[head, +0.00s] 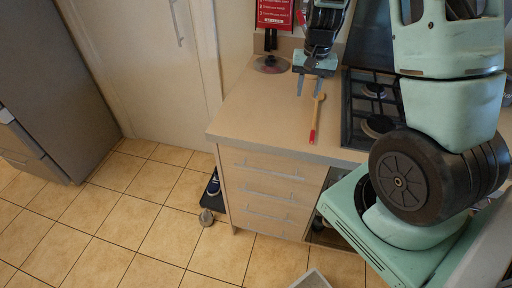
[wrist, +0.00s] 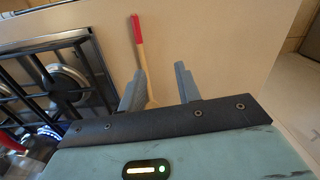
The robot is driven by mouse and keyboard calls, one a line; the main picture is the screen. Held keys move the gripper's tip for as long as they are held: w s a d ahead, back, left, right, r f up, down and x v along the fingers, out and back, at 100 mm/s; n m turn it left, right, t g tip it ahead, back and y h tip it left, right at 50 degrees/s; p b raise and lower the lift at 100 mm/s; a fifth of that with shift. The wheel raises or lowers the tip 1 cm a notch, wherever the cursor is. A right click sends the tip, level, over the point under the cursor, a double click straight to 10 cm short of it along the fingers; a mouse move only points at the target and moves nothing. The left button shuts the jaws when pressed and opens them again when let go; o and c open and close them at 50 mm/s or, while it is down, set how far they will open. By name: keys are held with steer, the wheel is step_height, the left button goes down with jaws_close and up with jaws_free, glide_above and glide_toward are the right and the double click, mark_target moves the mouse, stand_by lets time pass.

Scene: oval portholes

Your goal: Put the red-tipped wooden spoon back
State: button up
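The wooden spoon (head: 317,117) lies on the counter, just left of the stove, with its red tip toward the counter's front edge. In the wrist view the spoon (wrist: 142,62) runs from its red end at the top down to the gripper, and its lower end is between the fingers, nearer the left one. My gripper (head: 317,88) is over the counter at the spoon's wooden end. It also shows in the wrist view (wrist: 158,84) with its two grey fingers apart. I cannot tell how far above the spoon the fingers are.
The black gas stove (head: 347,112) is right of the spoon. A round glass-like lid (head: 271,65) with a dark handle is at the counter's back, below a red sign (head: 274,13). The counter (head: 262,112) left of the spoon is clear. Drawers (head: 265,190) are below.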

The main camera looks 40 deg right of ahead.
steer(key=s+a+r+n+y, duration=0.1)
steer(key=s+a+r+n, duration=0.2)
steer(key=a, duration=0.9)
steer(key=s+a+r+n, duration=0.1)
steer(key=a+r+n, duration=0.3)
steer(key=a, duration=0.7)
steer(key=s+a+n+b, duration=0.3)
steer(key=s+a+n, duration=0.6)
steer(key=s, duration=0.7)
steer(key=a, duration=0.3)
steer(key=shift+f+h, duration=0.25)
steer(key=shift+h, duration=0.15)
